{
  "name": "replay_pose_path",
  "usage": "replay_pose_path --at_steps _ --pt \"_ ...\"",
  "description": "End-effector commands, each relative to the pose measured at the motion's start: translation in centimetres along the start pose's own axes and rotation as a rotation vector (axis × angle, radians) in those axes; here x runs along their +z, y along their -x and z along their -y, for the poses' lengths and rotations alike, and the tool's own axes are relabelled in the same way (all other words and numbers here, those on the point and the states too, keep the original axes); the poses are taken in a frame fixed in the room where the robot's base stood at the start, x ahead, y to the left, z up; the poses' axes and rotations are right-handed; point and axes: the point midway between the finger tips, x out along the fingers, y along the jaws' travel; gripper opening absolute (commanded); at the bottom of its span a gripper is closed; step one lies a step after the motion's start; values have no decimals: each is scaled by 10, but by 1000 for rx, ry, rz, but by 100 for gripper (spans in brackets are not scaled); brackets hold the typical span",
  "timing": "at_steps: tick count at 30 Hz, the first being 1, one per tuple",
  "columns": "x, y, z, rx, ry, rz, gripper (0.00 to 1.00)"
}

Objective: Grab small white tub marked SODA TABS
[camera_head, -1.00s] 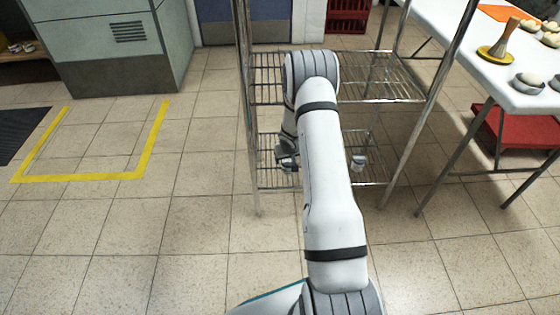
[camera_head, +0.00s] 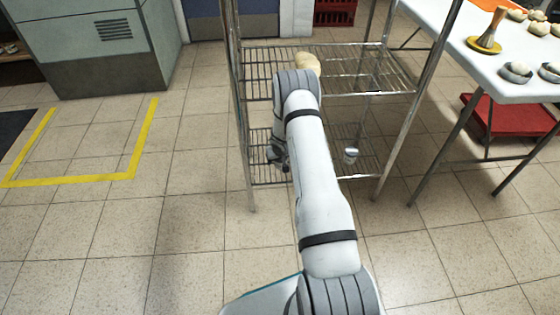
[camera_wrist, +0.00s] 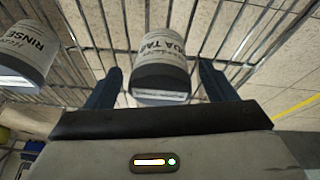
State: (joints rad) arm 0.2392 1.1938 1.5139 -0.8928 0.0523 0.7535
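The white tub marked SODA TABS (camera_wrist: 160,42), its lettering partly cut off to "DA TAB", shows in the wrist view with a dark band at its near end. My gripper (camera_wrist: 160,88) is open, with one dark finger on each side of the tub's near end and a visible gap on both sides. In the head view my gripper (camera_head: 280,155) is at the lower shelf level of the wire rack, partly behind my arm. The SODA TABS tub cannot be made out there.
A similar tub marked RINSE (camera_wrist: 25,55) stands left in the wrist view. In the head view a small pale tub (camera_head: 351,155) stands on the lower wire shelf. A beige lump (camera_head: 307,62) lies on the upper shelf (camera_head: 370,75). Rack posts (camera_head: 400,130) stand close by.

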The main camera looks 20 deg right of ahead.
Motion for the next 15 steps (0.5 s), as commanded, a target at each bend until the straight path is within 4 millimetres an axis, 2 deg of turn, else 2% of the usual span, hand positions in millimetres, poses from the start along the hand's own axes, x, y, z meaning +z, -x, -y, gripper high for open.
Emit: replay_pose_path --at_steps 2,15 --pt "0 0 0 0 0 0 71" --pt "0 0 1 0 1 0 35"
